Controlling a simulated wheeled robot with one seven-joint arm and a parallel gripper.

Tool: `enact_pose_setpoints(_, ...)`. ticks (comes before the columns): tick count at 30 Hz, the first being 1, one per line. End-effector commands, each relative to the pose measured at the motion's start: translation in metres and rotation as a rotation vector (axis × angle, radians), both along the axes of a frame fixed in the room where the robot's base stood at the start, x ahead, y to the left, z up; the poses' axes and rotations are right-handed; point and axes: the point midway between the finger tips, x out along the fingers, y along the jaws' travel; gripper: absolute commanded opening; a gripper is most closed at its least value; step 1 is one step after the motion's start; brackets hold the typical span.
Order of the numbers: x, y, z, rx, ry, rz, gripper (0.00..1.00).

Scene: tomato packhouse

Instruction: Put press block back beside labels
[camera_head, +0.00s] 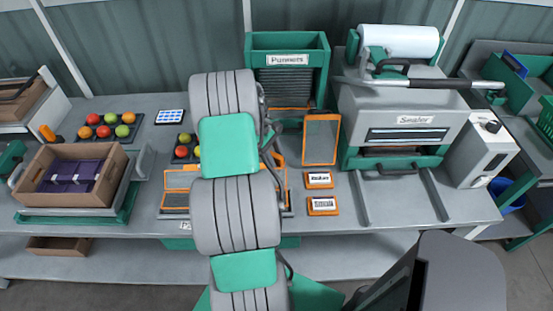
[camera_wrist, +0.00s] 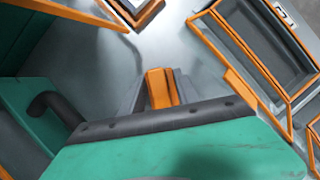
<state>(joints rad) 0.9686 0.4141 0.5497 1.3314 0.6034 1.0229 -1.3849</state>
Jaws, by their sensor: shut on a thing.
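My gripper (camera_wrist: 161,98) shows in the wrist view with grey fingers on either side of an orange block, the press block (camera_wrist: 159,82). The fingers are shut on it, over the grey bench; I cannot tell whether it touches the top. In the head view my arm hides gripper and block. Two small orange-framed trays with printed white labels, an upper one (camera_head: 319,180) and a lower one (camera_head: 323,205), lie right of my arm. A corner of an orange-edged dark item (camera_wrist: 138,10) shows at the top of the wrist view.
Orange-framed trays (camera_head: 177,201) lie partly behind my arm. An orange-framed panel (camera_head: 321,140) stands behind the labels. The sealer (camera_head: 404,131) is on the right, the green punnet holder (camera_head: 287,42) at the back. A cardboard crate (camera_head: 112,195) sits on the left. Bare bench lies right of the labels.

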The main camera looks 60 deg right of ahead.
Motion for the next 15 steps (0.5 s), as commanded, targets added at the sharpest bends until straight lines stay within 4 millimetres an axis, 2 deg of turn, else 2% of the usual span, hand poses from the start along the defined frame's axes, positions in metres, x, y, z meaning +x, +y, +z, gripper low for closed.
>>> enact_pose_setpoints(3,-0.0001,0.0000,-0.0023,0.000,0.000,0.000,0.09)
enact_pose_setpoints(4,-0.0001,-0.0001,-0.0026,0.000,0.000,0.000,0.38)
enact_pose_setpoints(13,-0.0001,-0.0001,-0.0025,0.000,0.000,0.000,0.63)
enact_pose_setpoints(15,-0.0001,-0.0001,-0.0025,0.000,0.000,0.000,0.63)
